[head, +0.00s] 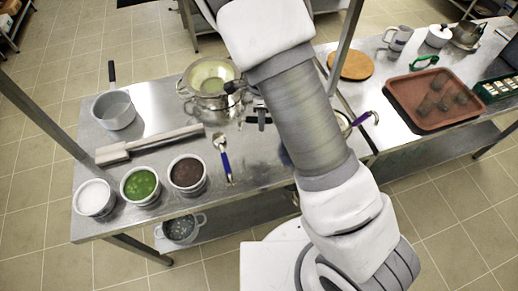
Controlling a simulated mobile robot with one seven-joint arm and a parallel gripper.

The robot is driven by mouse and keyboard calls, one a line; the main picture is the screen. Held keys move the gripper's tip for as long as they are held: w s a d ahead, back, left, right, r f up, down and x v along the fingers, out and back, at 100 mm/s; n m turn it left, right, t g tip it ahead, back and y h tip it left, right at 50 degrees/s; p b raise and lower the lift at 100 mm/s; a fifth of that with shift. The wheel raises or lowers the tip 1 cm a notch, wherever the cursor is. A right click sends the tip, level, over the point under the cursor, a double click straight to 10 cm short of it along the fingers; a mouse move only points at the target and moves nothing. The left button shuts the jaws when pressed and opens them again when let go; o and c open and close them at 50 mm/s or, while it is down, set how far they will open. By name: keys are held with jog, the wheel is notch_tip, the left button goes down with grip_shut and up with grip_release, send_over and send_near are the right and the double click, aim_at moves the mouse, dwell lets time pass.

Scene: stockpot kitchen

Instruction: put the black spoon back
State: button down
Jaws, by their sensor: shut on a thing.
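My gripper (258,113) is partly hidden behind my arm, over the steel table just right of the stockpot (205,101). A short black piece (234,87) at the stockpot's right rim looks like part of the black spoon. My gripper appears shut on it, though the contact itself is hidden. The spoon's bowl end cannot be made out. The stockpot is open, with yellow-green contents. A long grey bar-like holder (150,145) lies on the table at front left, with nothing clearly lying on it.
A saucepan (114,111) stands at left. Bowls of white (94,198), green (140,186) and brown (188,175) food line the front edge. A blue-handled spoon (224,160) lies nearby. A purple-handled utensil (362,118), round board (352,65) and brown tray (405,95) are at right.

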aim_at(252, 120)
jog(key=a+m, duration=0.1)
jog(key=m, duration=0.1)
jog(key=a+m, duration=0.1)
jog(key=m, duration=0.1)
jog(key=shift+s+a+f, duration=0.15)
jog(key=shift+a+f, duration=0.15)
jog(key=shift+f, duration=0.1)
jog(key=shift+f+m, duration=0.25)
jog(key=shift+m, duration=0.05)
notch_tip(252, 120, down, 10)
jog(key=shift+a+r+p, duration=0.1)
jog(key=shift+r+p, duration=0.1)
jog(key=shift+p, duration=0.15)
jog(key=shift+f, duration=0.2)
jog(key=c, duration=0.7)
grip_release()
jog(key=shift+c, duration=0.2)
jog(key=shift+r, duration=0.1)
notch_tip(252, 120, up, 12)
jog(key=shift+r, duration=0.2)
